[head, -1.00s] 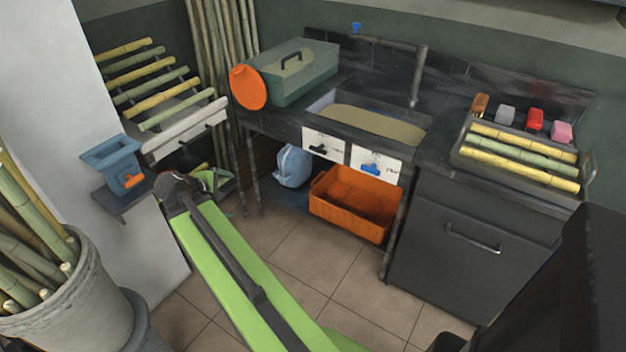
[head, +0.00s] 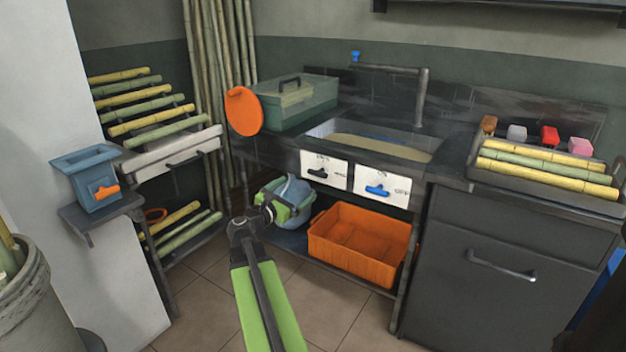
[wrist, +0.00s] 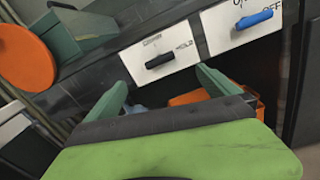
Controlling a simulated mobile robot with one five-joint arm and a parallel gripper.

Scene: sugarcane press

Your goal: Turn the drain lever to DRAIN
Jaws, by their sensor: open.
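The black drain lever (head: 318,174) is on the left white panel (head: 337,168) on the front of the sink counter. It lies roughly level, along the line of the HOLD label at its right; the label above is too blurred to read surely. In the wrist view the black lever (wrist: 160,59) is just beyond my fingertips, near the middle. My gripper (head: 290,192) is below and left of the lever in the head view. In the wrist view my gripper (wrist: 162,78) has its green fingers spread, with nothing held and no contact visible.
A blue lever (head: 377,190) sits on the right white panel, marked ON and OFF. An orange crate (head: 360,262) and a bluish jug (head: 292,188), partly hidden by my gripper, are under the sink (head: 420,155). An orange disc (head: 243,111) stands at left. Open floor lies in front.

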